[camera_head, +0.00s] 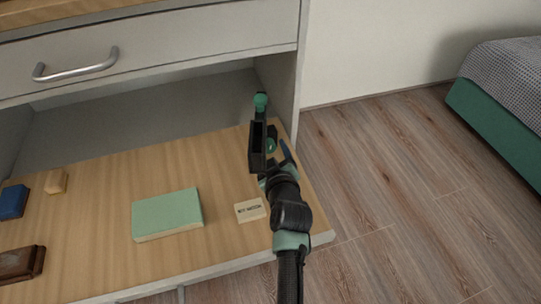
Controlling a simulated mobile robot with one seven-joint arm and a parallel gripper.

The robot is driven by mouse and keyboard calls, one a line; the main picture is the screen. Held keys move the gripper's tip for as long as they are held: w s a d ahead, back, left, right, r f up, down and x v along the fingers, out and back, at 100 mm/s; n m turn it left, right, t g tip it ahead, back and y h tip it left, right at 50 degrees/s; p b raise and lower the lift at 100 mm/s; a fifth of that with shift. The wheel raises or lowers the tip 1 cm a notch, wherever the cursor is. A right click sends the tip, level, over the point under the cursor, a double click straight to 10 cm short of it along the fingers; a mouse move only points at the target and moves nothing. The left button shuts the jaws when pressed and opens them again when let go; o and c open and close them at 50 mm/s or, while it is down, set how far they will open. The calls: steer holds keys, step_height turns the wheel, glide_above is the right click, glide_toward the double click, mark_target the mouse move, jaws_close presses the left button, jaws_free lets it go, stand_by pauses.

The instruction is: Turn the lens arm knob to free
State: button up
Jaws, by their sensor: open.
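My arm reaches in from the bottom of the head view, and my gripper (272,160) is over the right end of the wooden shelf board. It is open, seen from behind, and its fingertips are partly hidden. A dark upright piece with a teal-green round top (261,102) shows just beyond the gripper. A smaller green round part (270,145) shows beside the dark frame. I cannot tell for sure which of these is the lens arm knob, nor its setting. Whether the gripper touches it is also unclear.
On the wooden board (105,185) lie a green book or box (167,214), a small lettered card (250,209), a blue block (13,201), a tan block (56,181) and a brown item (21,263). A drawer (170,50) overhangs the board, and a side panel (289,85) stands right. Floor (400,200) is clear.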

steer(key=shift+x, duration=0.85)
jaws_close()
